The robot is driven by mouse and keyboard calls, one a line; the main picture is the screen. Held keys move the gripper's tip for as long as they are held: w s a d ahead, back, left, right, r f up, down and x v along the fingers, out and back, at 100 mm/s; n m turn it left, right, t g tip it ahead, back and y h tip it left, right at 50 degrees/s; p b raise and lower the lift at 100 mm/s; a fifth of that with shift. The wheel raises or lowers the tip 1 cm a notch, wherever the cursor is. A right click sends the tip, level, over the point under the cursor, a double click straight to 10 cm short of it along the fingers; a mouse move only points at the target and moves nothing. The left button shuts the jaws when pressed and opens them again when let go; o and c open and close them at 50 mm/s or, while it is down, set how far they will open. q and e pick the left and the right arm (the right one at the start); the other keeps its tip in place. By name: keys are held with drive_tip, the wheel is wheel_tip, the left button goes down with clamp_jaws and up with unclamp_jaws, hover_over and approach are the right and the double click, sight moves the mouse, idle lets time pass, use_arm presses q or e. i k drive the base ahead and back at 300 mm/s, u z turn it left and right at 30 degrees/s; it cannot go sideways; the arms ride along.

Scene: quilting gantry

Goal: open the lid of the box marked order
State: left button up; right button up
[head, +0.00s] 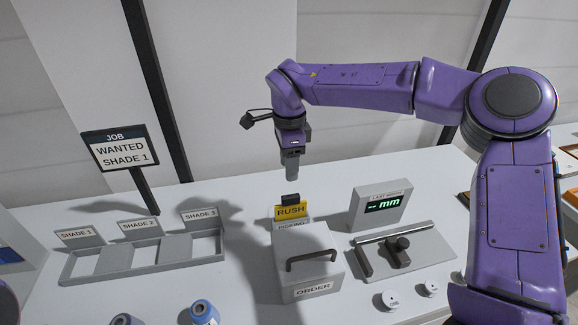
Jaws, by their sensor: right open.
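The box marked ORDER (283,291) is a grey box on the white table, near the middle front. Its lid (288,247) is shut and carries a dark bar handle (312,258). My right gripper (291,174) points down in the air, higher in the picture than the box and above the yellow RUSH sign. It is apart from the handle and holds nothing that I can see. Its jaws are open, though the finger gap is hard to make out from here. My left gripper is not in view.
A yellow RUSH sign (291,212) and a PICKING label (292,225) stand behind the box. A display (381,205) and a plate with a dark knob (402,243) lie right. A three-bay shade tray (150,265) and JOB sign (120,148) are left. Spools (204,312) sit in front.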

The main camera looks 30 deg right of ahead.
sight(309, 252)
drive_tip(key=k, duration=1.5)
